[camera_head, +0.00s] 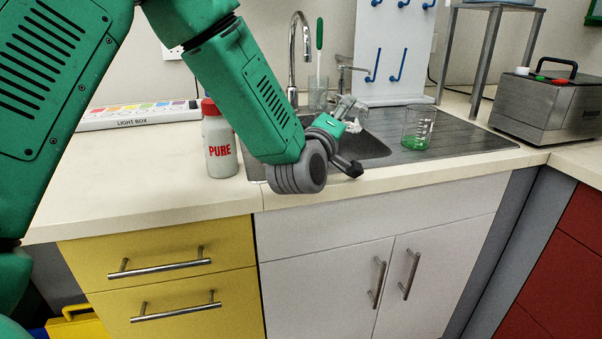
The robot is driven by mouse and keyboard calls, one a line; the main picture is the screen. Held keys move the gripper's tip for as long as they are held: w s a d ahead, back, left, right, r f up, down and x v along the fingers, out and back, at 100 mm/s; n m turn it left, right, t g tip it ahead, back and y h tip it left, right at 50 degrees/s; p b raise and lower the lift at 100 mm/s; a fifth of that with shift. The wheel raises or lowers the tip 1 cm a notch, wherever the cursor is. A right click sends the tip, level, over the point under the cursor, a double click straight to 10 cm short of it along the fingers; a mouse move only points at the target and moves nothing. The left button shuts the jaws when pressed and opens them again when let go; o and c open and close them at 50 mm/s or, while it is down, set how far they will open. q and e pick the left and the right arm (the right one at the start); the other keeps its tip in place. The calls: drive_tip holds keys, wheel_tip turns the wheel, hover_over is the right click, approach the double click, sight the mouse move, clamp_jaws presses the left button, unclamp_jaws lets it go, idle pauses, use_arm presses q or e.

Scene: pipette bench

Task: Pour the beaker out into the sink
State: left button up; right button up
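A clear glass beaker (417,138) with green liquid in the bottom stands upright on the grey ribbed drainboard, right of the sink basin (372,149). My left gripper (356,112) is over the basin, left of the beaker and apart from it. Its small pale fingers look spread, with nothing seen between them. My forearm and wrist cover the left part of the basin. My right gripper is not in view.
A chrome tap (306,45) rises behind the sink, near a glass container (318,95) holding a green-handled tool. A white bottle with a red cap (219,150) stands left of my wrist. A pegboard (394,50) stands behind, and a metal bath (548,105) is at right.

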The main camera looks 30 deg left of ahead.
use_arm(q)
drive_tip(key=shift+d, duration=0.15)
drive_tip(key=shift+s+r+n+b, duration=0.15)
drive_tip(key=shift+n+b, duration=0.15)
drive_tip(key=shift+b, duration=0.15)
drive_tip(key=shift+s+a+n+t+y+b, duration=0.15)
drive_tip(key=shift+a+n+t+y+b, duration=0.2)
drive_tip(key=shift+a, duration=0.25)
drive_tip(key=shift+s+a+r+n+b, duration=0.15)
drive_tip(key=shift+s+n+b, duration=0.1)
drive_tip(key=shift+n+b, duration=0.15)
drive_tip(key=shift+s+a+r+n+t+y+b, duration=0.15)
drive_tip(key=shift+r+n+t+y+b, duration=0.2)
drive_tip(key=shift+n+b, duration=0.7)
drive_tip(key=shift+r, duration=0.1)
drive_tip(key=shift+w+d+r+n+b, duration=0.1)
drive_tip(key=shift+w+d+n+b, duration=0.2)
drive_tip(key=shift+b, duration=0.3)
drive_tip(key=shift+r+n+y+b, duration=0.1)
drive_tip(key=shift+n+y+b, duration=0.3)
drive_tip(key=shift+b, duration=0.05)
